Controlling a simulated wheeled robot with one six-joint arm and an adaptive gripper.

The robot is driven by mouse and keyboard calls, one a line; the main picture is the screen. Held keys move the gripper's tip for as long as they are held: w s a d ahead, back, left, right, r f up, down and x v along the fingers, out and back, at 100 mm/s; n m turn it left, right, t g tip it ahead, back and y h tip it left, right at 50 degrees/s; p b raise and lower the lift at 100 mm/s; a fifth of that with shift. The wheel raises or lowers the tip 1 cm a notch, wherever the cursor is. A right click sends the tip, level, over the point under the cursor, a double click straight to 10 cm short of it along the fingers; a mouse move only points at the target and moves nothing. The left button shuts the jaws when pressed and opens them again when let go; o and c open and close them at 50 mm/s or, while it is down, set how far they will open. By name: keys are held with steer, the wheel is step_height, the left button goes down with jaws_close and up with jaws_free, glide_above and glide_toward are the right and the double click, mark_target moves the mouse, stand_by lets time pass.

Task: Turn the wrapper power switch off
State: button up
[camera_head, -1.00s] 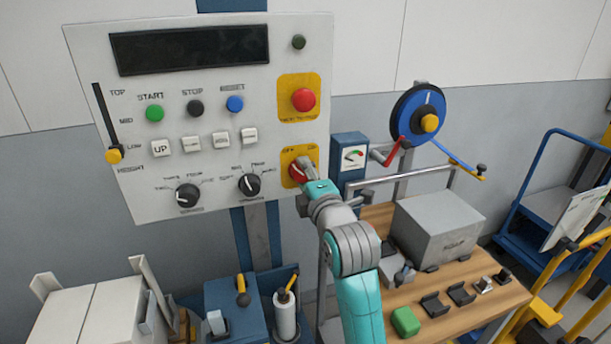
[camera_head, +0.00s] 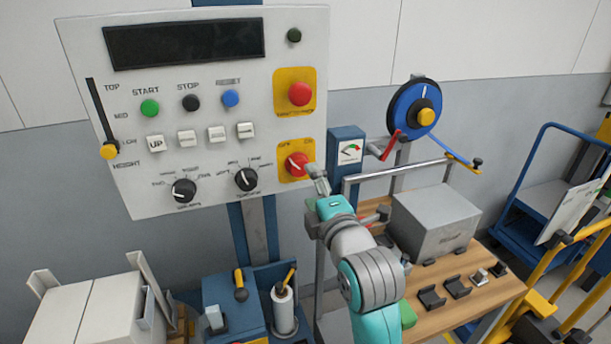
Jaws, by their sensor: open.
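The wrapper power switch (camera_head: 297,164) is a red rotary knob on a yellow plate at the lower right of the grey control panel (camera_head: 200,265). A white mark on the knob slants toward its upper left, on the side of the lettering that seems to read OFF. My gripper (camera_head: 316,180) is open and empty, just right of and below the switch. It appears apart from the knob. The knob is now in full view, with only the lower right of its plate close to my fingers.
A red emergency button (camera_head: 300,94) sits above the switch. Two black dials (camera_head: 246,180) are to its left. A blue gauge box (camera_head: 347,155) stands close on the right, beside a workbench (camera_head: 480,305) with a grey box (camera_head: 435,222) and a blue strap reel (camera_head: 413,108).

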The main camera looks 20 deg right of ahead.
steer(key=s, duration=0.4)
steer(key=shift+s, duration=0.4)
steer(key=s+f+m+g, duration=0.1)
steer(key=s+f+m, duration=0.3)
steer(key=s+f, duration=0.5)
steer(key=s+f+m+g, duration=0.1)
steer(key=s+f+m, duration=0.4)
steer(key=f, duration=0.7)
steer(key=s+f+m, duration=0.2)
steer(key=s+m, duration=0.1)
steer(key=s, duration=0.6)
steer(key=s+f+m, duration=0.2)
steer(key=s+m, duration=0.1)
steer(key=s, duration=0.6)
steer(key=s+f+m+g, duration=0.1)
steer(key=s+f+m, duration=0.1)
steer(key=s, duration=0.8)
steer(key=shift+a+f+m, duration=0.15)
steer(key=shift+f+m, duration=0.25)
steer(key=shift+m, duration=0.2)
